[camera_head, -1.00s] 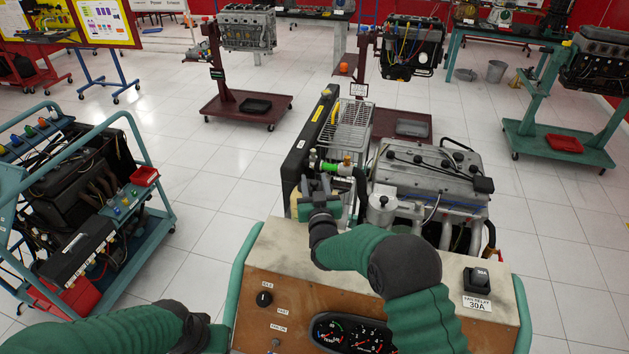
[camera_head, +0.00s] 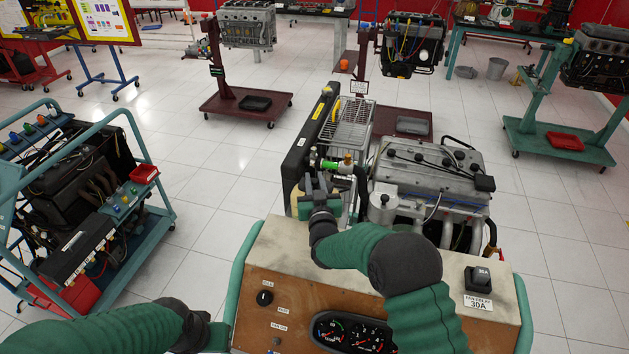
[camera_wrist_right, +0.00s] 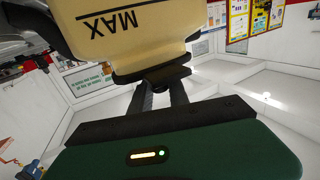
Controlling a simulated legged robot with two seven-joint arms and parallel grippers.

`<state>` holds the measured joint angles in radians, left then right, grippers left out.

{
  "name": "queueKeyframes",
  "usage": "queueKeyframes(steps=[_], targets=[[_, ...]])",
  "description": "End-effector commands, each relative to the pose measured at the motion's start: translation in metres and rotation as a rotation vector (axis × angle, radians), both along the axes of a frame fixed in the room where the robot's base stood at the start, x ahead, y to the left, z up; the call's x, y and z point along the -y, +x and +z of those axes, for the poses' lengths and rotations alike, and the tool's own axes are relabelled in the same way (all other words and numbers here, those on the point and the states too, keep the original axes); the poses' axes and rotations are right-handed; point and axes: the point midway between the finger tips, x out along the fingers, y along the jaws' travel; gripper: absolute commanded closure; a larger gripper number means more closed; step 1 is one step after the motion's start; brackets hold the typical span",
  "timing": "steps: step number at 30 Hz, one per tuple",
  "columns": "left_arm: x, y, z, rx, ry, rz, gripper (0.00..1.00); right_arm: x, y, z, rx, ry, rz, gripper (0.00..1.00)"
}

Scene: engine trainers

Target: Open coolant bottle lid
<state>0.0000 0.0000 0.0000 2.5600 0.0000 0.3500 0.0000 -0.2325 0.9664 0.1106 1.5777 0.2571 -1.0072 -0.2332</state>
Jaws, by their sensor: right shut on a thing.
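The coolant bottle is a cream plastic tank (camera_wrist_right: 125,35) with black MAX lettering, seen inverted in the right wrist view. Its black lid (camera_wrist_right: 166,78) sits against the bottle's neck. My right gripper (camera_wrist_right: 164,88) is shut on the lid, one finger on each side. In the head view, my right gripper (camera_head: 318,186) is beside the radiator, and only a pale bit of the bottle (camera_head: 296,199) shows; the lid is hidden there by the gripper. My left gripper (camera_head: 214,336) is low at the left, partly cut off, and its fingers cannot be made out.
The black radiator (camera_head: 306,130) stands close behind my right gripper. The engine (camera_head: 425,172) is to its right, with a green-banded hose fitting (camera_head: 330,165) close by. A second trainer cart (camera_head: 90,200) stands at the left.

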Motion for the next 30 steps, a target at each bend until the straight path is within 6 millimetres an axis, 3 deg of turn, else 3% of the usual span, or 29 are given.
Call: queueKeyframes(steps=[30], targets=[[0.0, 0.0, 0.0056, 0.0, 0.0, 0.0, 0.64, -0.0006, 0.0012, 0.0055, -0.033, 0.013, 0.001, 1.0]])
